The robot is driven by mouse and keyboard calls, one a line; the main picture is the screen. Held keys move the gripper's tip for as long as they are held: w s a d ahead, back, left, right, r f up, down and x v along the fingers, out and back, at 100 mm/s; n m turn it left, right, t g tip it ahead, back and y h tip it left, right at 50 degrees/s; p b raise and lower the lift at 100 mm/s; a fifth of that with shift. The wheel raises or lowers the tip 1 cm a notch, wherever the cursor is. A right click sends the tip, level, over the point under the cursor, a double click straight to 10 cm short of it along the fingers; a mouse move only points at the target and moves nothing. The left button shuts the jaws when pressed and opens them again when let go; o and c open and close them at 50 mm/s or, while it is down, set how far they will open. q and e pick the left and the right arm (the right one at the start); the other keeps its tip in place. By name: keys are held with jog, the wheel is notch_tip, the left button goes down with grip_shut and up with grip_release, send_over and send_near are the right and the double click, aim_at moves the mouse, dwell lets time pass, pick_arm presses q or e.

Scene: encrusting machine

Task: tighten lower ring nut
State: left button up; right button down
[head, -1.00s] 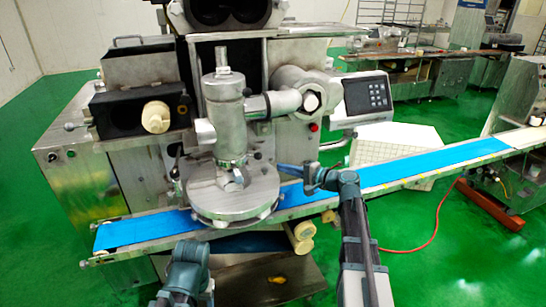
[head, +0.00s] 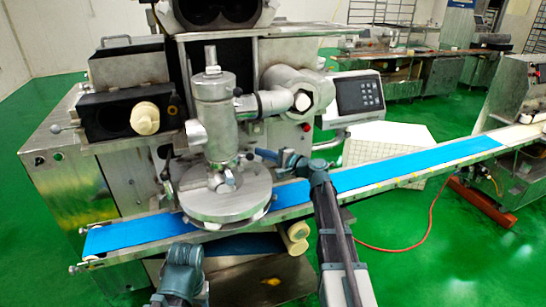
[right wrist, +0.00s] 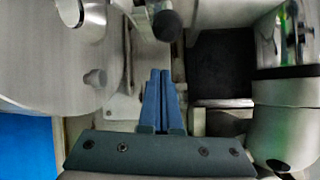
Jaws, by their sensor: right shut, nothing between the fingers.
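The machine's upright metal cylinder (head: 213,112) stands above a round metal disc (head: 225,198). The lower ring nut seems to be the band (head: 221,163) at the cylinder's foot, just above the disc; its details are too small to tell. My right gripper (head: 257,153) is right of this band, apart from it, with its blue fingers pointing left. In the right wrist view the fingers (right wrist: 161,75) are shut together and empty, with the disc (right wrist: 45,65) to their left. A part of my left arm shows at the bottom of the head view, but I cannot see its gripper.
A blue conveyor belt (head: 410,165) runs under the disc and up to the right. A side pipe (head: 265,102) joins the cylinder to a round housing (head: 300,92). In the wrist view a dark-tipped rod (right wrist: 166,24) lies just beyond the fingers. A control panel (head: 357,95) stands right.

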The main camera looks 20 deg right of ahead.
aim_at(246, 157)
jog(key=s+a, duration=0.1)
jog(key=s, duration=0.2)
jog(key=shift+a+r, duration=0.4)
jog(key=s+a, duration=0.1)
jog(key=s, duration=0.1)
jog(key=shift+s+a, duration=0.35)
